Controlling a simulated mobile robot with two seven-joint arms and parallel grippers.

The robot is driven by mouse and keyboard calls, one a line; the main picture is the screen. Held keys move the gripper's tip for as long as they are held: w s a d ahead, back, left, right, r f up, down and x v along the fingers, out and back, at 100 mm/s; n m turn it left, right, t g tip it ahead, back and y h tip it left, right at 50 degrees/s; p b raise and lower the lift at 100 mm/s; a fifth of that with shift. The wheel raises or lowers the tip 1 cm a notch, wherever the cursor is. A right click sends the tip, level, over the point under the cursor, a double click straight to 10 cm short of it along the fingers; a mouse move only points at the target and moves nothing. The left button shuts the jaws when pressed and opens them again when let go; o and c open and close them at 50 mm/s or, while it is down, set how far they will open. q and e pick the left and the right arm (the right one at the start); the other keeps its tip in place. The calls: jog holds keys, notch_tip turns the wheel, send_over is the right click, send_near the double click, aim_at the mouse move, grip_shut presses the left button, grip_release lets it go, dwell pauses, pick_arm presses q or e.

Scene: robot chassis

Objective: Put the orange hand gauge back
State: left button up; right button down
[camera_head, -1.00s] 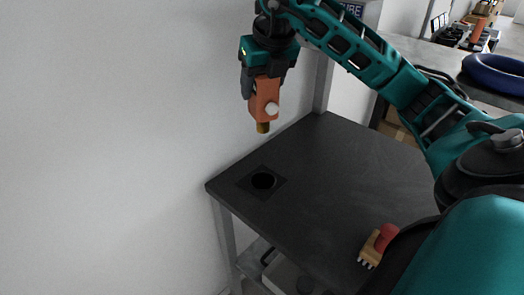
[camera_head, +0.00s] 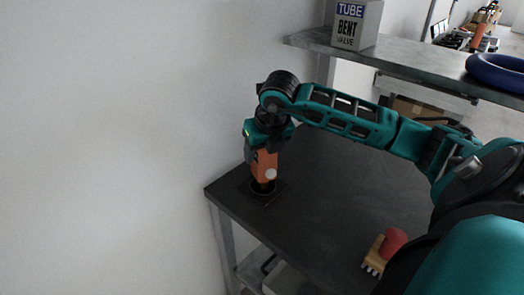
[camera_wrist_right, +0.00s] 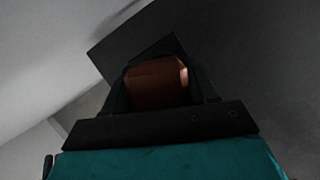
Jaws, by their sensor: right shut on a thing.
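The orange hand gauge (camera_head: 264,165) is upright in my right gripper (camera_head: 262,150), with a pale round knob on its side. Its lower end is at the round black hole (camera_head: 262,189) in a square plate near the table's left corner. The hole's rim shows around it; how deep it sits, I cannot tell. In the right wrist view the gauge (camera_wrist_right: 158,82) shows as a dark orange block between the fingers, over the dark square plate (camera_wrist_right: 118,45). My left gripper is not in view.
The dark table (camera_head: 310,220) is mostly clear. A brush-like tool with a red knob (camera_head: 392,241) lies at its front right, close to my arm. A white wall (camera_head: 120,150) borders the left. A shelf behind holds a valve box (camera_head: 357,25) and a blue ring (camera_head: 497,72).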

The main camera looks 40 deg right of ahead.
jog(key=c, duration=0.8)
grip_release()
jog(key=shift+f, duration=0.1)
jog(key=o, duration=0.5)
jog(key=shift+r, duration=0.3)
jog(key=p+v, duration=0.1)
jog(key=v, duration=1)
jog(key=shift+s+r, duration=0.25)
jog(key=shift+r, duration=0.1)
